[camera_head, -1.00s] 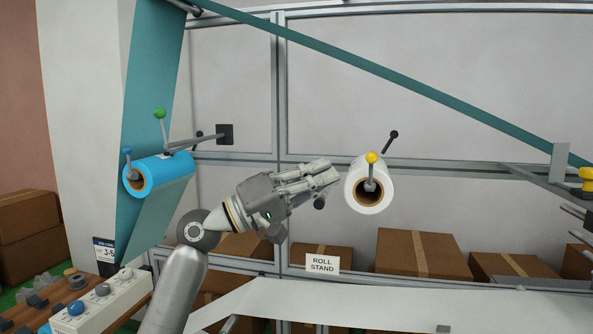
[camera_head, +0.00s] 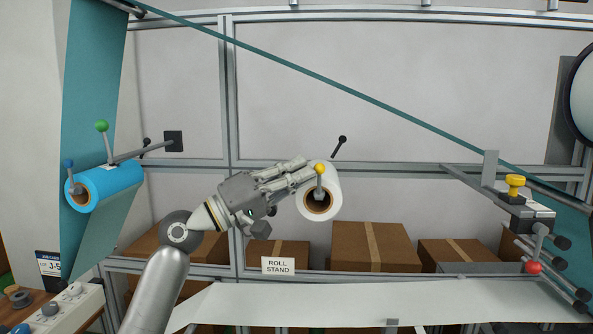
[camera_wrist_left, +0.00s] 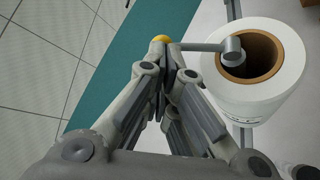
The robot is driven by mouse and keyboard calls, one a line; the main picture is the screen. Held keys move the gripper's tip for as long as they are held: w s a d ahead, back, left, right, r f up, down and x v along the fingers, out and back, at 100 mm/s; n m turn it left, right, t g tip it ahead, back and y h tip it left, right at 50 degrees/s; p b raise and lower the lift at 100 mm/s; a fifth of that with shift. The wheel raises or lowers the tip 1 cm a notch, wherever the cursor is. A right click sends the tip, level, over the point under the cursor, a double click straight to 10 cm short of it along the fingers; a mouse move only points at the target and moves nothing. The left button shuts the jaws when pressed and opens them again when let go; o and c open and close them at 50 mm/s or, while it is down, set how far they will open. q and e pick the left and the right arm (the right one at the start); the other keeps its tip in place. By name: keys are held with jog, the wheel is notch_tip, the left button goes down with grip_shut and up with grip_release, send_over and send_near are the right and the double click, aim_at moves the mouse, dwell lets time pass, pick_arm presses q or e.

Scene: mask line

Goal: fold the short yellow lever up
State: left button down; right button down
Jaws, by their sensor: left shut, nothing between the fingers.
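The short yellow lever has a yellow ball knob (camera_head: 320,168) and a grey stem. It sits at the front of the white roll (camera_head: 333,186), its knob above the open brown core. My left gripper (camera_head: 303,168) is just left of the knob with its fingers shut and nothing between them. In the left wrist view the knob (camera_wrist_left: 160,39) shows just beyond the shut fingertips (camera_wrist_left: 166,66), and the stem runs right to a hub at the roll's core. I cannot tell whether the fingers touch the lever. My right gripper is out of view.
A blue roll (camera_head: 108,184) with green and blue knobs is at the left. A black-knobbed rod (camera_head: 339,145) rises behind the white roll. A unit with a yellow button (camera_head: 515,183) and a red-knobbed lever (camera_head: 533,267) is at the right. Boxes (camera_head: 372,247) stand below.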

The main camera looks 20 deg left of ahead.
pick_arm(q)
jog(key=shift+w+a+r+n+y, duration=0.2)
jog(key=shift+w+n, duration=0.15)
jog(key=shift+w, duration=0.2)
jog(key=shift+w+a+r+n+y, duration=0.1)
jog(key=shift+w+r+n+y, duration=0.1)
jog(key=shift+w+n, duration=0.25)
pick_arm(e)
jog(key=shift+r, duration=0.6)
pick_arm(q)
jog(key=shift+f, duration=0.1)
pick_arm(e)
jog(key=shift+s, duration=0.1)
